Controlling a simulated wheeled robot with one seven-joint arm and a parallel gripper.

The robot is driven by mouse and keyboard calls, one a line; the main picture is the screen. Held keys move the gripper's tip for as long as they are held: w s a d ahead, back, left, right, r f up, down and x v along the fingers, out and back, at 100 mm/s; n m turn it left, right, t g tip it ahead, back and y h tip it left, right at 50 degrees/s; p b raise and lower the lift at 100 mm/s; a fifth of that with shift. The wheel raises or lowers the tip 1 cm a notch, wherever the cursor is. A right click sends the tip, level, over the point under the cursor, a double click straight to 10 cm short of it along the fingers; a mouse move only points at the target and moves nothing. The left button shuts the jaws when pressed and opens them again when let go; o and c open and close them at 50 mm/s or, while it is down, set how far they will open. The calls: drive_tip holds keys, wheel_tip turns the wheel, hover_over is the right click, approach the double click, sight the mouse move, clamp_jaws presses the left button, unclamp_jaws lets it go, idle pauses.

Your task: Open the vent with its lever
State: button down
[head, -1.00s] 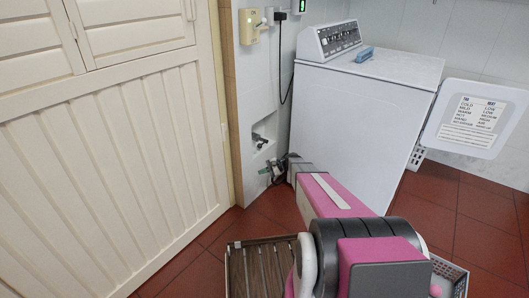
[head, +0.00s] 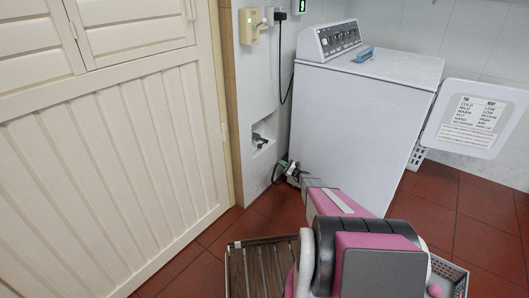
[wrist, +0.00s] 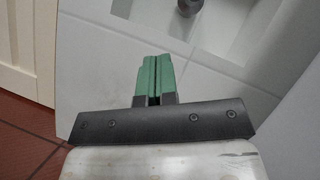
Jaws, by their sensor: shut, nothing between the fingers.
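My gripper (head: 284,164) is low in front of the wall, beside the left edge of the white washing machine. In the wrist view its green fingers (wrist: 157,78) are together and empty. Slatted louvre panels (head: 135,28) sit in the upper part of the cream door at the left of the head view. They are the only vent-like thing I see, and the top is cut off. A lever for them cannot be made out for certain. My gripper is well to the right of and below these panels, touching nothing that I can see.
A wall niche (head: 264,132) holds a grey metal fitting (head: 259,140), also in the wrist view (wrist: 188,6). The washing machine (head: 350,125) stands right of my gripper, with a hanging cord (head: 282,90) beside it. A slatted wooden piece (head: 262,268) lies below. Red floor is clear before the door.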

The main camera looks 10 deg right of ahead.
drive_tip(key=s+r+x, duration=0.2)
drive_tip(key=x, duration=1.1)
drive_tip(key=shift+r, duration=0.15)
drive_tip(key=shift+d, duration=0.15)
